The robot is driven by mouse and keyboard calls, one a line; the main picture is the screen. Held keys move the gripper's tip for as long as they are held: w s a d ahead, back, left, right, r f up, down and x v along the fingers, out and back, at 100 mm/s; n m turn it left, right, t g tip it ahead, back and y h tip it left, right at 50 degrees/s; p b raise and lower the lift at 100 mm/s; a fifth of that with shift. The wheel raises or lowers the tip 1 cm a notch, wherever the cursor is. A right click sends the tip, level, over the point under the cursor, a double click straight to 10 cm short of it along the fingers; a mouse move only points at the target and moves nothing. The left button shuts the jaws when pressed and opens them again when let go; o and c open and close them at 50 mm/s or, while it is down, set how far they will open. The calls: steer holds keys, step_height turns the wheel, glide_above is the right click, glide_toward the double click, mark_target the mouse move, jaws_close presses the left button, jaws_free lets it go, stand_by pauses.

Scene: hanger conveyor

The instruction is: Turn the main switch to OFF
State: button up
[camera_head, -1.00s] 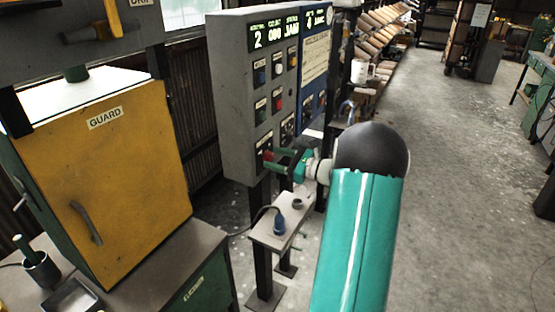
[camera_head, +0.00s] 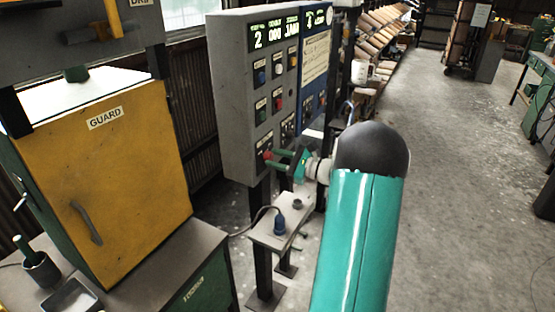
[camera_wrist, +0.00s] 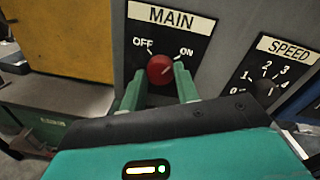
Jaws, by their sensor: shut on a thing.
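My gripper (camera_wrist: 160,80) is shut on the knob, with one green finger on each side. In the head view, my gripper (camera_head: 281,162) reaches the red knob (camera_head: 267,155) low on the grey control panel (camera_head: 232,100). The finger contact on the knob is partly hidden there.
A SPEED dial (camera_wrist: 263,87) sits right of the main switch. A yellow guard door (camera_head: 140,160) is at the left. Open floor (camera_head: 460,200) lies at the right.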

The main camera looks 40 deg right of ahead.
steer(key=n, duration=0.8)
steer(key=shift+h, duration=0.4)
steer(key=n, duration=0.3)
steer(key=shift+a, duration=0.1)
steer(key=shift+n+h, duration=0.3)
steer(key=shift+n, duration=1.6)
steer(key=o, duration=1)
